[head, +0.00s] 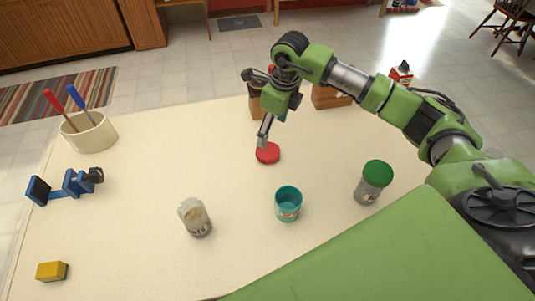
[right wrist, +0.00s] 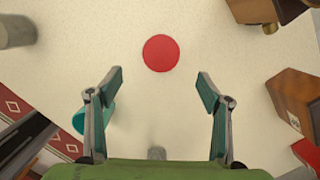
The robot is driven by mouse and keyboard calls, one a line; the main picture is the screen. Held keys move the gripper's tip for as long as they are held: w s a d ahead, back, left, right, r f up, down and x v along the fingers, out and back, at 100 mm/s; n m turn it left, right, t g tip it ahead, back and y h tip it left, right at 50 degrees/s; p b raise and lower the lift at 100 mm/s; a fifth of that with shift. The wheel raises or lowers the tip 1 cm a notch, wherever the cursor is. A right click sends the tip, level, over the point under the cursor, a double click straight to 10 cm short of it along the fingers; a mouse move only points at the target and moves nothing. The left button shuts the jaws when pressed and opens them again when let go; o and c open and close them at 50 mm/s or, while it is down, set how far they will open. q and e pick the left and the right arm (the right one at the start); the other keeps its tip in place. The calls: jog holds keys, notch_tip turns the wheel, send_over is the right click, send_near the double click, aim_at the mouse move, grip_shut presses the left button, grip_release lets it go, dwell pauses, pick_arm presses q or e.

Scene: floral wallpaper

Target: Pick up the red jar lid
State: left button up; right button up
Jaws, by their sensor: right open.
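The red jar lid (head: 268,153) lies flat on the cream table, near the middle of the head view. In the right wrist view the lid (right wrist: 161,53) is a plain red disc, just beyond the fingertips and roughly centred between them. My right gripper (head: 264,137) points down above the lid and looks apart from it. In the right wrist view its fingers (right wrist: 160,80) are spread wide with nothing between them. My left gripper is not in view.
A teal cup (head: 288,204), a glass jar (head: 195,218) and a green-lidded jar (head: 374,182) stand nearer. A utensil crock (head: 90,134), a blue clamp-like tool (head: 70,184) and a yellow sponge (head: 52,271) are at left. Wooden boxes (head: 330,97) stand behind my gripper.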

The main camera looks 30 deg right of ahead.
jog(key=b, duration=0.3)
send_over(268, 151)
jog(key=f, duration=0.5)
jog(key=shift+s+d+f, duration=0.2)
jog(key=shift+f, duration=0.45)
jog(key=f+b, duration=0.1)
jog(key=f, duration=0.1)
jog(key=f+b, duration=0.2)
jog(key=shift+w+a+f, duration=0.1)
jog(key=shift+w+f, duration=0.1)
jog(key=shift+f, duration=0.1)
jog(key=shift+r, duration=0.1)
jog(key=c, duration=0.9)
